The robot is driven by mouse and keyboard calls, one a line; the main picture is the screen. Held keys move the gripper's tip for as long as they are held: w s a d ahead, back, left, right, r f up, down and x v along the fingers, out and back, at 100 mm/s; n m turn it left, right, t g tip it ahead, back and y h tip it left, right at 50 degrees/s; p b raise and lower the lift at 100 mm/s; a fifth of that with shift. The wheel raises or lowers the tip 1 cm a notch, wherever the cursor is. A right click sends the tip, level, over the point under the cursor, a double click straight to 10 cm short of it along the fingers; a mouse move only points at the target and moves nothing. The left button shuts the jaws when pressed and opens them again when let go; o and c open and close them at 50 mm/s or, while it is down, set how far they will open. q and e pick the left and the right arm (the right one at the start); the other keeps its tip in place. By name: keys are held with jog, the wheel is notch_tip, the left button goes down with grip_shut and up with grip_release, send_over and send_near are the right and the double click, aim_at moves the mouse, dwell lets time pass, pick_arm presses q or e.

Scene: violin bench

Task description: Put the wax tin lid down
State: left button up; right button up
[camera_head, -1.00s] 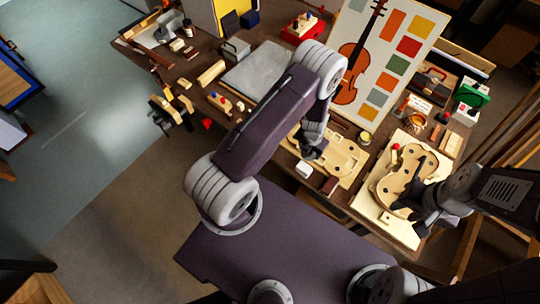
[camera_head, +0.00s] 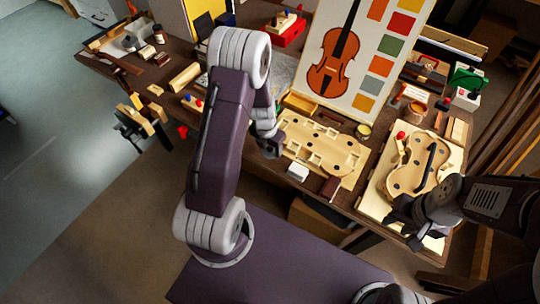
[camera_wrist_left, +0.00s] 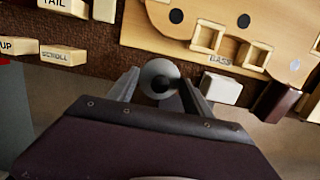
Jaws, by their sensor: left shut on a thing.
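The wax tin lid, a round grey disc with a dark centre (camera_wrist_left: 159,79), is between the fingers of my left gripper (camera_wrist_left: 162,90) in the left wrist view. In the head view my left gripper (camera_head: 270,147) is shut at the bench's front edge, left of the pale wooden mould; the lid is too small to make out there. A small round tin with a yellowish top (camera_head: 364,131), perhaps the wax tin, stands right of the mould. My right gripper (camera_head: 400,213) is dark against the violin-body board; its fingers are unclear.
The wooden mould (camera_head: 345,158) and a white block (camera_head: 298,172) lie right of my left gripper. Blocks labelled SCROLL (camera_wrist_left: 63,54) and TAIL (camera_wrist_left: 62,6) lie to its left in the wrist view. A strip of dark bench top (camera_wrist_left: 100,62) is bare.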

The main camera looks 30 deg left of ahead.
aim_at(270, 153)
pick_arm(q)
notch_tip(270, 153, down, 4)
jog(key=b, duration=0.2)
jog(key=shift+f+b, duration=0.15)
jog(key=shift+b, duration=0.25)
jog(key=shift+r, duration=0.2)
jog(key=shift+f, duration=0.2)
jog(key=o, duration=1.3)
notch_tip(270, 153, up, 12)
jog(key=s+p, duration=0.2)
jog(key=p, duration=0.4)
jog(key=s+d+r+m, duration=0.2)
jog(key=s+m, duration=0.1)
jog(key=m, duration=0.8)
jog(key=s+d+r+m, duration=0.3)
jog(key=s+m, duration=0.1)
jog(key=m, duration=0.8)
jog(key=s+d+r+m, duration=0.2)
jog(key=s+r+m, duration=0.1)
jog(key=m, duration=0.9)
jog(key=shift+s+d+r+g, duration=0.15)
jog(key=shift+s+d+g, duration=0.15)
jog(key=shift+s, duration=0.05)
